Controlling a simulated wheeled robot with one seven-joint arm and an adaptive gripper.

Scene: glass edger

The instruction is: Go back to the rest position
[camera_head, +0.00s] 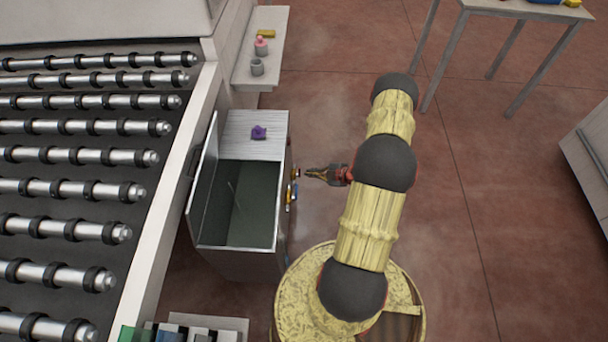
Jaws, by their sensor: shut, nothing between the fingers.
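My gripper (316,175) is at the middle of the head view, at the end of my yellow and black arm. It points left toward the right side of a metal tank (284,225). The fingers look shut, with nothing visible between them. The fingertips are close to small fittings (294,186) on the tank's side; whether they touch, I cannot tell.
The tank is open on top, with its lid (202,180) raised and a purple item (259,132) on its ledge. A roller conveyor (70,190) fills the left. A shelf (266,78) holds small containers. A table (500,8) stands back right.

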